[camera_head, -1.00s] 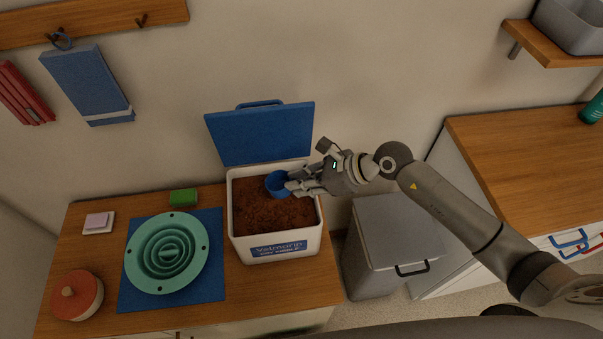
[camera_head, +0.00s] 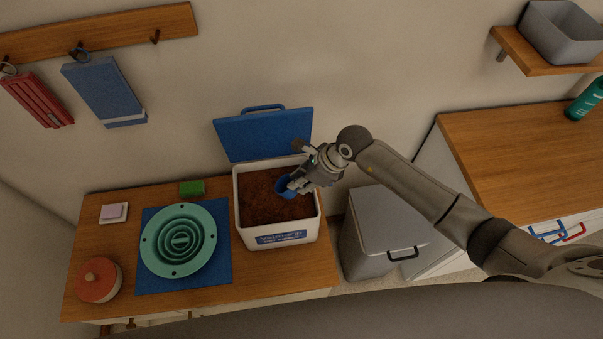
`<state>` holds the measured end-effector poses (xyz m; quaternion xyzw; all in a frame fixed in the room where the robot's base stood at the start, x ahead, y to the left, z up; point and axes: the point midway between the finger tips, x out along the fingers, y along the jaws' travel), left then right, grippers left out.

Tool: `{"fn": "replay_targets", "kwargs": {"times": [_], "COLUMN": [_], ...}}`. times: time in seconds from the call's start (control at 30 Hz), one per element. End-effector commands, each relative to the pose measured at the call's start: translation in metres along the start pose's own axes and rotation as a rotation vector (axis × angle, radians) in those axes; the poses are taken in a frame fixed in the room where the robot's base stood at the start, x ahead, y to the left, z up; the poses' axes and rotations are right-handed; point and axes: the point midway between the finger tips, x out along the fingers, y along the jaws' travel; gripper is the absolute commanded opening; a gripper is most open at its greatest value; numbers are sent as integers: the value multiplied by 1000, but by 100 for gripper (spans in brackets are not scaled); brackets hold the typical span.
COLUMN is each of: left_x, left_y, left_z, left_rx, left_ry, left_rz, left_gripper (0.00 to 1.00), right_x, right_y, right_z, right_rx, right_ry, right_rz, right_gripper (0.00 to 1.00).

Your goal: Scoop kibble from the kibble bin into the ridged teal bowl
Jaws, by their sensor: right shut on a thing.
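The kibble bin (camera_head: 243,228) is a white open box with its blue lid (camera_head: 264,137) raised at the back. Brown kibble (camera_head: 268,207) fills much of it. My right gripper (camera_head: 297,184) is shut on a blue scoop (camera_head: 284,188), over the right back part of the bin. The scoop is tilted at the kibble; I cannot tell how deep it sits or what it holds. The ridged teal bowl (camera_head: 156,261) lies on a blue mat (camera_head: 218,272) left of the bin, and no kibble shows in it. My left gripper is not in view.
A red lidded pot (camera_head: 99,281) stands left of the mat. A green block (camera_head: 191,188) and a small pale item (camera_head: 114,212) lie behind. A grey lidded container (camera_head: 386,222) stands right of the counter.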

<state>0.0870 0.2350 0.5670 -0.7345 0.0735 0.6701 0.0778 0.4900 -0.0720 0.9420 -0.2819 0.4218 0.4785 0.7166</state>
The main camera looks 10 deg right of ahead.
Motion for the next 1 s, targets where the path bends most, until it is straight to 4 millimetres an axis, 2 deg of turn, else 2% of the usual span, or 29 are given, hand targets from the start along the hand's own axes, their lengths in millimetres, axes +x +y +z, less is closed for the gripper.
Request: {"fn": "replay_targets", "kwargs": {"times": [0.03,0.83,1.0], "left_x": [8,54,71], "left_y": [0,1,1], "left_z": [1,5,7], "left_rx": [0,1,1], "left_ry": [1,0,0], "left_rz": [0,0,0], "left_gripper": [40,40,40], "right_x": [9,77,89], "right_y": [1,0,0], "right_z": [-4,-28,-21], "right_rx": [1,1,1], "right_ry": [1,62,-5], "right_rz": [1,0,0], "right_gripper": [0,0,0]}}
